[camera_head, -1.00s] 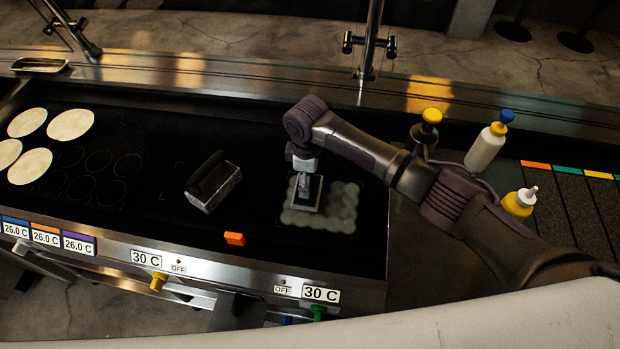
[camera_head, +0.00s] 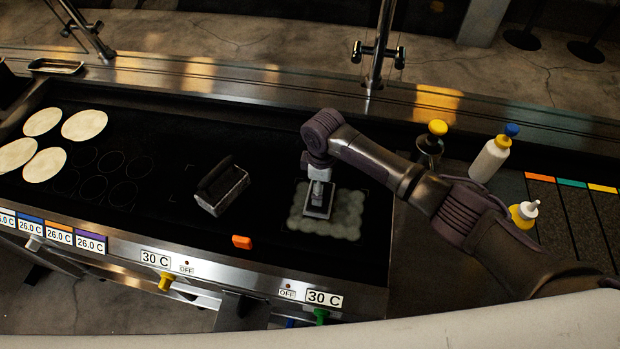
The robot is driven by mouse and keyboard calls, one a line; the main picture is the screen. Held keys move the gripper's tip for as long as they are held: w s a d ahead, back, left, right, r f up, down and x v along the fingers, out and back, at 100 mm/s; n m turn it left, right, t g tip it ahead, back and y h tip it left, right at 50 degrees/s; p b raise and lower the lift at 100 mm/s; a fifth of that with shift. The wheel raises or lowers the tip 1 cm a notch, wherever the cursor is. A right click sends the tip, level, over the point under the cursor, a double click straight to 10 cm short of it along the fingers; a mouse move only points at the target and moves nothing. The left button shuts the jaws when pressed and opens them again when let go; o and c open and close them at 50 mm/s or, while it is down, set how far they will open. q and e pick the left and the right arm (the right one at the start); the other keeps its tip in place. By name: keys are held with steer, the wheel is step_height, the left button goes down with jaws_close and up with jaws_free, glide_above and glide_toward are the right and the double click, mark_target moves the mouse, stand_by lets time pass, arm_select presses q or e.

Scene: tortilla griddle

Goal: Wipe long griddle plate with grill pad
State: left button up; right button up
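The long griddle plate (camera_head: 265,225) is a black surface across the middle of the view. My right gripper (camera_head: 319,187) points down over its right part. It appears shut on the grill pad (camera_head: 318,207), a small dark rectangular piece with a light rim; the fingertips are too small to see clearly. The pad is over a pale, bubbly patch (camera_head: 345,225) and covers its upper left part. My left gripper is out of view.
A grey block with a black handle (camera_head: 222,189) sits left of the pad. An orange piece (camera_head: 242,242) lies at the front edge. Several tortillas (camera_head: 85,125) lie at far left. Bottles (camera_head: 490,158) stand at right beside my arm. A metal post (camera_head: 378,55) rises behind.

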steer(key=shift+s+d, duration=0.2)
steer(key=shift+d, duration=0.25)
steer(key=shift+d+f, duration=0.1)
steer(key=shift+f, duration=0.1)
steer(key=shift+s+d+r+p, duration=0.15)
steer(key=shift+s+d+p, duration=0.05)
steer(key=shift+d+p, duration=0.35)
steer(key=d+p, duration=0.1)
steer(key=s+d+p, duration=0.1)
steer(key=shift+d, duration=0.3)
steer(key=shift+d+p, duration=0.3)
steer(key=shift+d, duration=0.3)
